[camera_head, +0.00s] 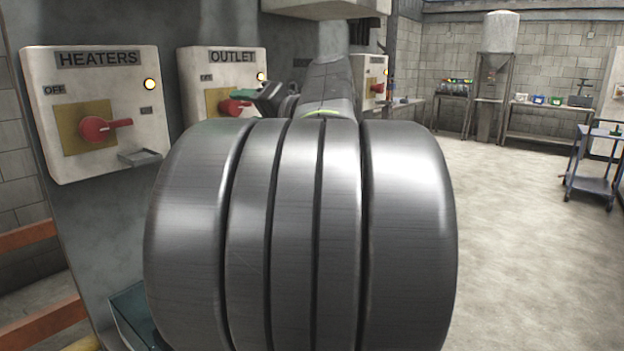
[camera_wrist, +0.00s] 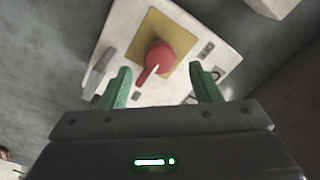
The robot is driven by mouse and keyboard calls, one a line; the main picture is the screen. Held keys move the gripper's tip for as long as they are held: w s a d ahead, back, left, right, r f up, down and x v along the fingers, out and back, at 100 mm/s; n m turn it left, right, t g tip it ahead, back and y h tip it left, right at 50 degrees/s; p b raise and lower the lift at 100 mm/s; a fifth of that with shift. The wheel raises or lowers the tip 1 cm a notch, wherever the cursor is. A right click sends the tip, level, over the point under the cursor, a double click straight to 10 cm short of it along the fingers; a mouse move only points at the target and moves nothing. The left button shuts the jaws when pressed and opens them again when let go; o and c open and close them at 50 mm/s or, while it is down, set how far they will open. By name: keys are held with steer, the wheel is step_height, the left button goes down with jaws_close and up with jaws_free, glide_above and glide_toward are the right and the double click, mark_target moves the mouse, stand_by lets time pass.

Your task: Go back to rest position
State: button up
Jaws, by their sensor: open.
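My gripper (camera_wrist: 163,92) is open in the wrist view, its two green fingers apart with nothing between them. Beyond them is a white switch panel with a red rotary knob (camera_wrist: 158,57) on a yellow plate. The knob is apart from the fingers. In the head view my gripper (camera_head: 252,97) is partly hidden by my large arm joint and shows in front of the OUTLET panel (camera_head: 232,56). The red OUTLET knob (camera_head: 233,107) is just left of the gripper.
The HEATERS panel (camera_head: 95,110) with its red knob (camera_head: 105,128) is at left, its lamp lit. A third panel (camera_head: 371,80) stands farther back. A blue cart (camera_head: 592,180) is at the far right. The floor (camera_head: 510,230) on the right is clear.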

mark_target(237, 107)
steer(key=v, duration=0.8)
steer(key=x, duration=1.4)
steer(key=shift+s+p, duration=0.1)
steer(key=shift+p, duration=0.3)
steer(key=shift+f+n, duration=0.15)
steer(key=shift+n, duration=0.25)
steer(key=shift+d+n+b, duration=0.1)
steer(key=shift+n+b, duration=0.35)
steer(key=shift+n, duration=1.45)
